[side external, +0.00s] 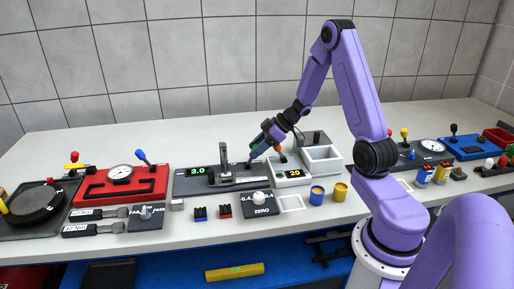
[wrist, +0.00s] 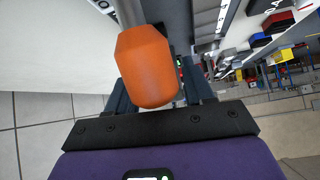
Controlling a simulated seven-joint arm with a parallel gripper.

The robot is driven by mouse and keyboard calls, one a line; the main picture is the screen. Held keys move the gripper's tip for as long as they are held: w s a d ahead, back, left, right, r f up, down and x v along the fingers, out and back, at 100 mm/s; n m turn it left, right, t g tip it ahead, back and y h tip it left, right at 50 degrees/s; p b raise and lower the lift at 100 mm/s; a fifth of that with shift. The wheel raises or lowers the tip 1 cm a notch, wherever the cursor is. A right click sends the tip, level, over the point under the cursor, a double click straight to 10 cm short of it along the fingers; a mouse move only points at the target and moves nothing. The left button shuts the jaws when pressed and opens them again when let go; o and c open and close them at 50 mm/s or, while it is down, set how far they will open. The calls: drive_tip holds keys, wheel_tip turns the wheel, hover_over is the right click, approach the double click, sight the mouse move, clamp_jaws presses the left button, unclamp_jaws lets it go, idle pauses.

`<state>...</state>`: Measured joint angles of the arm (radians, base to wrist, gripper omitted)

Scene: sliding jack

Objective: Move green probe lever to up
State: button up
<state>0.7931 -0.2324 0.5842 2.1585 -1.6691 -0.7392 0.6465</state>
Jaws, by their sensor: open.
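My gripper (side external: 254,156) reaches down and left over the back of the bench in the side external view, between the sliding jack and the box reading 20. In the wrist view its dark fingers (wrist: 160,88) stand apart, partly hidden by a large orange knob (wrist: 147,68) on a grey shaft close to the camera. A small green-tipped lever (side external: 283,158) stands on the box reading 20 (side external: 292,175), just right of the gripper. I cannot tell for sure that it is the green probe lever. The grey sliding jack (side external: 225,165) stands on a dark base left of the gripper.
A green 3.0 display (side external: 197,170) sits left of the jack. A white ZERO knob (side external: 259,197) is in front. An open grey box (side external: 322,158) is right of the gripper.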

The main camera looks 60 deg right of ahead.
sight(246, 166)
clamp_jaws()
drive_tip(key=shift+w+a+r, duration=0.1)
drive_tip(key=shift+w, duration=0.05)
drive_tip(key=shift+w+a+r+g+h, duration=0.25)
drive_tip(key=shift+w+a+g+h, duration=0.25)
drive_tip(key=shift+g+h, duration=0.35)
drive_tip(key=shift+w+a+r+g+h, duration=0.1)
drive_tip(key=shift+w+a+g+h, duration=0.7)
drive_tip(key=shift+g+h, duration=0.25)
unclamp_jaws()
